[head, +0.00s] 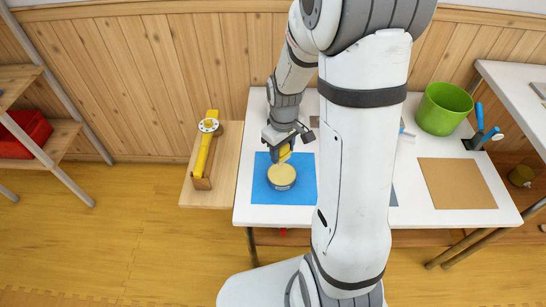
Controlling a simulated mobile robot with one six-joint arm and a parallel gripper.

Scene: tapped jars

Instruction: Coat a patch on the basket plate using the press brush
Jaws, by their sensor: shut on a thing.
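My gripper (287,138) is above the blue mat (305,193) on the white table. It is shut on a small yellow thing (285,153), which may be the press brush; its shape is mostly hidden by the fingers. Right below it, a round, pale-yellow-topped container (281,175) with a grey side stands on the mat. The yellow thing reaches down to its back edge in the picture; I cannot tell whether they touch. I cannot make out which thing is the basket plate.
A yellow tool (204,155) with a round head leans on a small wooden side shelf (229,165) at left. My arm hides the table's middle.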

